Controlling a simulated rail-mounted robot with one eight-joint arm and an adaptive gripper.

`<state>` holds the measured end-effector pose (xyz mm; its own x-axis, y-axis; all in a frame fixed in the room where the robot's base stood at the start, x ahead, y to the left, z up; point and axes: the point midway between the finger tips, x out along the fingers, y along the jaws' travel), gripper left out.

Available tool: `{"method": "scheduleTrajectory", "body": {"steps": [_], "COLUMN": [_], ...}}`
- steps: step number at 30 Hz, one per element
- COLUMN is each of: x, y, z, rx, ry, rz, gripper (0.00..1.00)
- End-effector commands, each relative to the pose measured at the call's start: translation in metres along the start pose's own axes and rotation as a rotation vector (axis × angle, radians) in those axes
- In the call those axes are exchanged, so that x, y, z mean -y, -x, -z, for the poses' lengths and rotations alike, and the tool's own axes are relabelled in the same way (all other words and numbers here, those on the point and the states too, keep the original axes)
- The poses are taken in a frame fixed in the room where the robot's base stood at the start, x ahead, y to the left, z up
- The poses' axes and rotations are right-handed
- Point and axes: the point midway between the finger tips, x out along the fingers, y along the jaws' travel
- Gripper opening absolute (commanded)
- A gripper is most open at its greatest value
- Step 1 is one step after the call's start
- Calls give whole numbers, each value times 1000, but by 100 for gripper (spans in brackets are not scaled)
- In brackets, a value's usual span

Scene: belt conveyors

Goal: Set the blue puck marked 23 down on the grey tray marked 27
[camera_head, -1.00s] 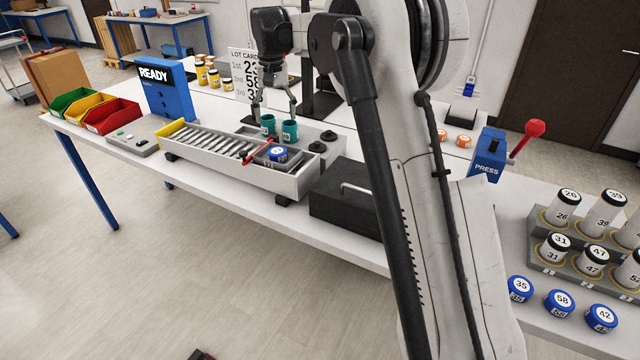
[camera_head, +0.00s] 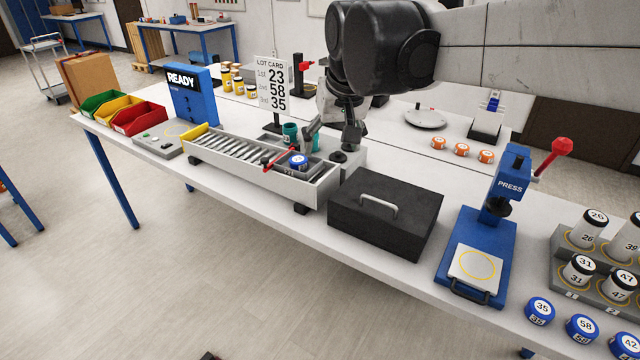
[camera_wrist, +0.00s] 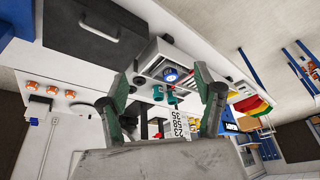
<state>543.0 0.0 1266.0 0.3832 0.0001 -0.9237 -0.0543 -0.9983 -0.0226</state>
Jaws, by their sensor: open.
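A blue puck (camera_head: 298,160) with a white label sits at the right end of the roller conveyor. Its number is too small to read surely. It appears to rest on a dark grey tray (camera_head: 314,172), whose marking I cannot read. My gripper (camera_head: 331,135) is open and empty, above and behind the conveyor's right end, apart from the puck. In the wrist view the puck (camera_wrist: 171,74) shows between the spread fingers (camera_wrist: 163,82), some distance beyond them.
A red bar (camera_head: 280,158) crosses the conveyor beside the puck. Teal cups (camera_head: 291,132) stand behind it. A black case (camera_head: 385,212) and a blue press (camera_head: 485,235) stand to the right. More blue pucks (camera_head: 580,326) lie at the lower right. A lot card (camera_head: 272,88) reads 23, 58, 35.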

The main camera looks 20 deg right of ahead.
Motion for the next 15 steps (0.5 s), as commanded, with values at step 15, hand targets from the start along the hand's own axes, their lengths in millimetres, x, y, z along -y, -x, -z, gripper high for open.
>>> {"method": "scheduleTrajectory", "body": {"steps": [15], "x": [-10], "y": [-7], "z": [-161], "rx": [-182], "ry": [47], "rz": [6], "gripper": [66]}}
